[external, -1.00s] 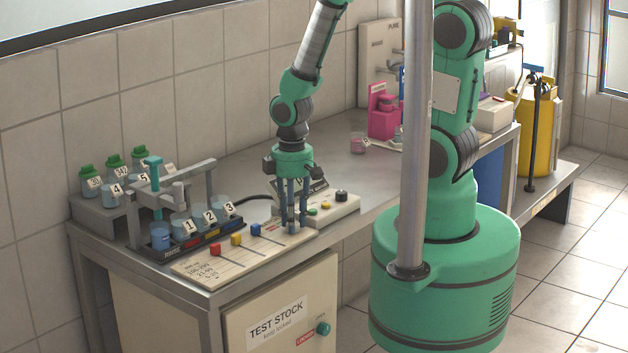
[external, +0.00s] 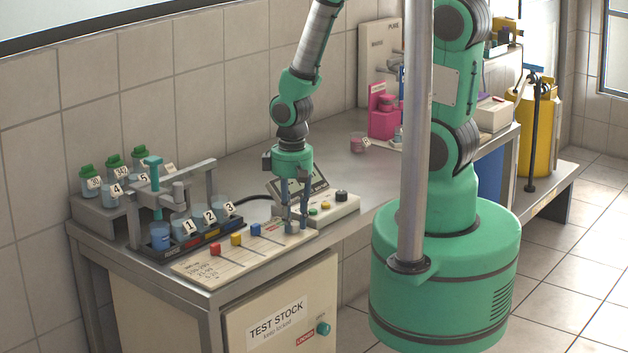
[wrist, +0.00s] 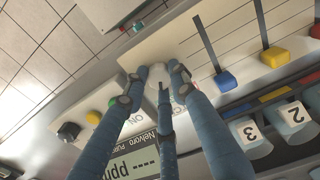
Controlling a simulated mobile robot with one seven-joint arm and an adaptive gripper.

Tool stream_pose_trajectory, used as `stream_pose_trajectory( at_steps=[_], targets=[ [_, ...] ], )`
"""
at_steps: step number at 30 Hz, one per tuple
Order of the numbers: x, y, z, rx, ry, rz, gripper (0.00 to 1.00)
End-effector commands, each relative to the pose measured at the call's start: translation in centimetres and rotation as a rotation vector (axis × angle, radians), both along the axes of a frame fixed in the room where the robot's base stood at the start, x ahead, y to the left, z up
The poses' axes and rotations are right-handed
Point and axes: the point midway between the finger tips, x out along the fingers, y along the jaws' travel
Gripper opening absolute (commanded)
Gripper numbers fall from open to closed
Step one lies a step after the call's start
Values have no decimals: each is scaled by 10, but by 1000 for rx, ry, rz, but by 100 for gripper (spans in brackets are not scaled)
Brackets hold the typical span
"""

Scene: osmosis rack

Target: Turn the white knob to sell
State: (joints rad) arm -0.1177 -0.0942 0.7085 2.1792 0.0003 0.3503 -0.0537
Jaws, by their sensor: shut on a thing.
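The white knob (wrist: 157,74) sits on the pale panel (wrist: 140,48) with the coloured sliders. In the wrist view my gripper (wrist: 159,77) has its three fingers closed around the knob from different sides. Some lettering beside the fingers is partly covered, so I cannot tell which mark the knob points to. In the external view my gripper (external: 293,226) points straight down at the panel's right end, and its fingers mostly hide the knob.
Red (external: 215,249), yellow and blue sliders stand left of my gripper. A meter box with buttons and a black knob (external: 341,196) is close on the right. A rack of numbered beakers (external: 190,226) stands to the left. The bench behind is mostly clear.

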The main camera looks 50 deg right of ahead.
Motion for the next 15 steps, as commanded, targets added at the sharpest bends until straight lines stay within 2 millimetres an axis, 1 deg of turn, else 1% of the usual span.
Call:
stream_pose_trajectory(
  at_steps=[1, 9, 15],
  targets=[
    [3, 0, 3, 1, -6, -38, 0],
    [4, 0, 3, 2, -9, -242, 0],
    [5, 0, 3, 2, -9, -334, 0]
  ],
)
